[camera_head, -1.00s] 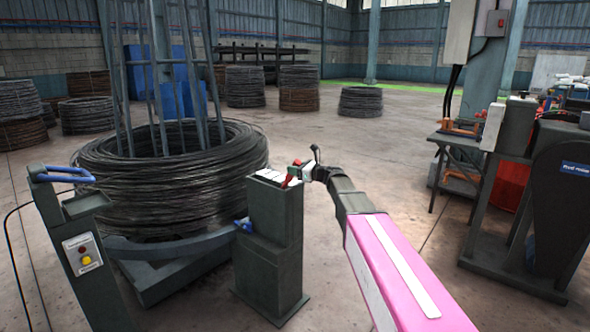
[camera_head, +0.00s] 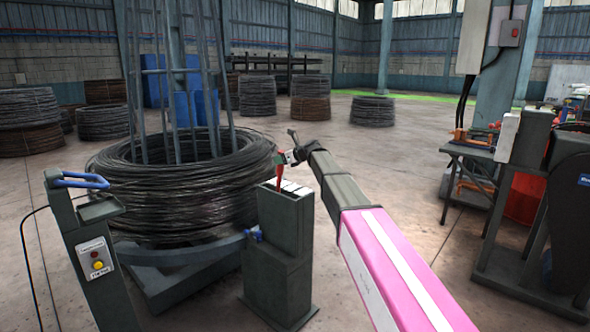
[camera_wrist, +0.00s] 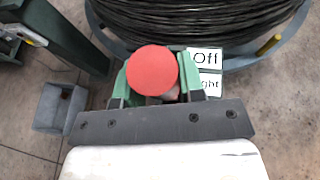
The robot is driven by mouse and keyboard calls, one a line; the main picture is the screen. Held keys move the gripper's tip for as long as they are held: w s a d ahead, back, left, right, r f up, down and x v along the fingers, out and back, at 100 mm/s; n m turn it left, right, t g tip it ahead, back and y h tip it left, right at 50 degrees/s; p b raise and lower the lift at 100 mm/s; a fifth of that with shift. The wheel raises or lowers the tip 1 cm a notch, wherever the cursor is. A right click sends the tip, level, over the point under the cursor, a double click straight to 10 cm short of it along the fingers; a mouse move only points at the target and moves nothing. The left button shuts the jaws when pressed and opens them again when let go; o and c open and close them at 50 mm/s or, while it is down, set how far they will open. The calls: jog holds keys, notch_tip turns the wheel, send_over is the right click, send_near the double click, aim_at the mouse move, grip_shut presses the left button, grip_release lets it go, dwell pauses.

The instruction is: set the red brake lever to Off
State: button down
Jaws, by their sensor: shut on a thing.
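The red brake lever (camera_head: 280,172) rises nearly upright from the top of a dark green box-shaped post (camera_head: 284,230). Its round red knob (camera_wrist: 152,70) fills the middle of the wrist view. My gripper (camera_head: 286,157) is at the lever's upper end, shut on it, with a green finger on each side of the knob in the wrist view. The knob hides most of the shaft. A white "Off" label (camera_wrist: 205,59) lies to the right of the knob in the wrist view. A second label (camera_wrist: 210,85) below it is partly hidden and reads "ght".
A large wire coil (camera_head: 180,190) on a turntable stands behind and left of the post. A bench (camera_head: 468,152) and dark machine (camera_head: 560,210) stand at the right. Floor behind my arm is open.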

jog(key=w+a+g+h, duration=0.2)
jog(key=w+a+h, duration=0.1)
jog(key=w+a, duration=0.6)
jog(key=shift+a+f, duration=0.25)
jog(key=shift+a, duration=1.1)
jog(key=shift+w+a, duration=0.1)
jog(key=shift+w, duration=0.05)
jog(key=c, duration=0.7)
grip_release()
jog(key=shift+c, duration=0.2)
jog(key=v, duration=1.1)
jog(key=shift+a, duration=0.15)
jog(key=shift+r, duration=0.1)
